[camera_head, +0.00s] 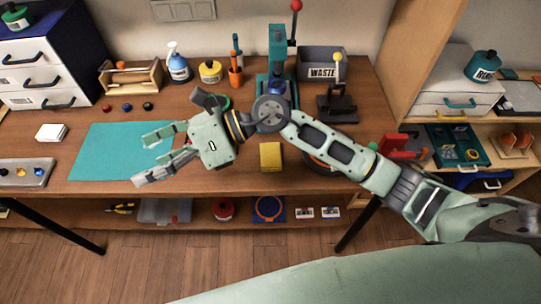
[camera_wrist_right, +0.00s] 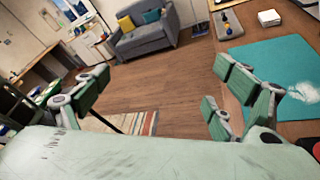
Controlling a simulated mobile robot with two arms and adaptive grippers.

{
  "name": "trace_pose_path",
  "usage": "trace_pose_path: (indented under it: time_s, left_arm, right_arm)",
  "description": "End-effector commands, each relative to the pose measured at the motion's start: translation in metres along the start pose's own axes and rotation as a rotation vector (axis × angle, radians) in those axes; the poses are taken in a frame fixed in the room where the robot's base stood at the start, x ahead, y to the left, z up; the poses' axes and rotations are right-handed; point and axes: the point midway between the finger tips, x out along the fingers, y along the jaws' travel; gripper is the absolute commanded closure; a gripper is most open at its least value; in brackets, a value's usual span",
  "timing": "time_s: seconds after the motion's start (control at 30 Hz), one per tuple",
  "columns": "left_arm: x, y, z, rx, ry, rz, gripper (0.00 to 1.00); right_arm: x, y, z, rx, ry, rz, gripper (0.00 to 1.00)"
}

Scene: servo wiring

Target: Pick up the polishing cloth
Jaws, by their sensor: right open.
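A yellow folded square (camera_head: 270,156), which looks like the polishing cloth, lies flat on the workbench near its front edge, right of the teal mat. My right gripper (camera_head: 147,160) is open and empty over the teal mat (camera_head: 100,148), its fingers pointing left. The yellow square is to the right of the gripper, beside my right forearm and apart from the fingers. In the right wrist view the open fingers (camera_wrist_right: 160,78) have nothing between them, and the yellow square is not seen there. My left gripper is not in view.
A white stack (camera_head: 51,132) and a metal tray (camera_head: 25,172) are left of the mat. A teal press (camera_head: 279,50), WASTE bin (camera_head: 322,62), spray bottle (camera_head: 178,66) and wooden caddy (camera_head: 130,77) stand at the back. A red object (camera_head: 400,143) is at the right.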

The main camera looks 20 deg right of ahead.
Motion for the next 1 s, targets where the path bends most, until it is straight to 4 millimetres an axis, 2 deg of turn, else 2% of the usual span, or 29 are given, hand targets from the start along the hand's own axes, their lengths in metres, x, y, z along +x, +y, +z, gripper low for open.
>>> trace_pose_path:
  time_s: [0.07,0.1,0.17,0.2,0.3,0.4,0.5,0.6,0.83,1.0]
  left_arm:
    - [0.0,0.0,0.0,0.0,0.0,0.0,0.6]
    - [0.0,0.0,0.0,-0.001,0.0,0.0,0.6]
    - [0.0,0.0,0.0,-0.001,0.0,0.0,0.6]
    - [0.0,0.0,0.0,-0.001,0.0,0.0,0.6]
    - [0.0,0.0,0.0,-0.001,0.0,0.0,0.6]
    - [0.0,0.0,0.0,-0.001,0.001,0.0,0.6]
    - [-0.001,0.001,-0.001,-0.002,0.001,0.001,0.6]
    - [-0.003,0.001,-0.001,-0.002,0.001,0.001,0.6]
    - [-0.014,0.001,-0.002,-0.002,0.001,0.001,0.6]
    - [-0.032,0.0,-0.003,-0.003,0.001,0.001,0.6]
  right_arm:
    - [-0.015,-0.034,-0.039,-0.126,0.261,-0.088,0.12]
    - [-0.029,-0.053,-0.058,-0.176,0.396,-0.136,0.12]
    - [-0.058,-0.082,-0.081,-0.233,0.59,-0.211,0.12]
    - [-0.081,-0.1,-0.093,-0.258,0.711,-0.261,0.12]
    - [-0.14,-0.133,-0.106,-0.288,0.963,-0.379,0.12]
    - [-0.187,-0.151,-0.108,-0.284,1.133,-0.465,0.12]
    - [-0.215,-0.158,-0.108,-0.272,1.226,-0.512,0.12]
    - [-0.223,-0.162,-0.112,-0.265,1.258,-0.527,0.12]
    - [-0.218,-0.175,-0.132,-0.263,1.257,-0.525,0.12]
    - [-0.215,-0.19,-0.15,-0.261,1.256,-0.524,0.12]
